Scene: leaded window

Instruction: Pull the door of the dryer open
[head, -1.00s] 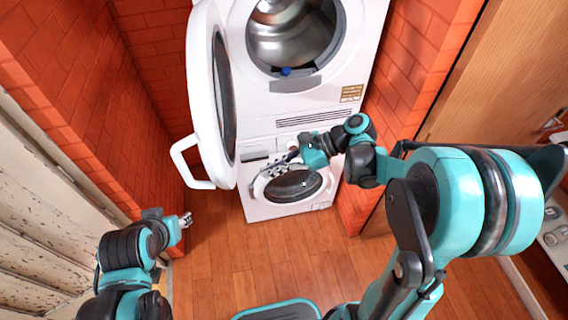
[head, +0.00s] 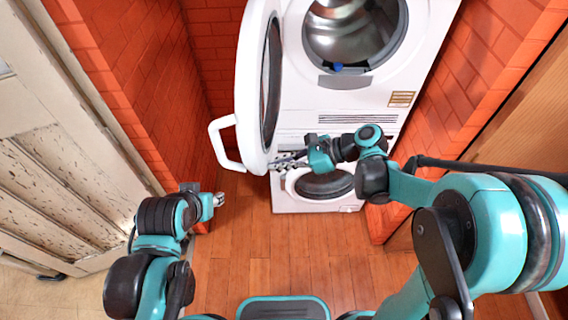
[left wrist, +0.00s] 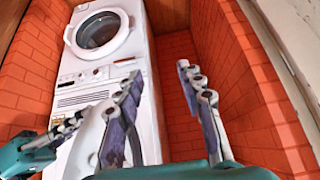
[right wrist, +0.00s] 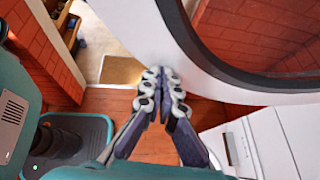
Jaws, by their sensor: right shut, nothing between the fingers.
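The dryer (head: 440,50) is the upper white machine, and its drum shows through the front opening. Its door (head: 248,75) stands swung out to the left, well open, with a white loop handle (head: 213,135) on its outer side. My right gripper (head: 285,161) is beside the door's lower inner edge. In the right wrist view its fingers (right wrist: 160,85) are shut and empty, close to the white door rim (right wrist: 200,75); contact is unclear. My left gripper (head: 219,200) is low at the left, below the handle. In the left wrist view its fingers (left wrist: 155,80) are apart and empty.
A white washer (head: 290,200) with a round glass door stands below the dryer. Red brick walls (head: 130,90) close in the left side and the right side (head: 485,95). The wooden floor (head: 270,255) in front is clear. A worn pale door (head: 60,150) stands at far left.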

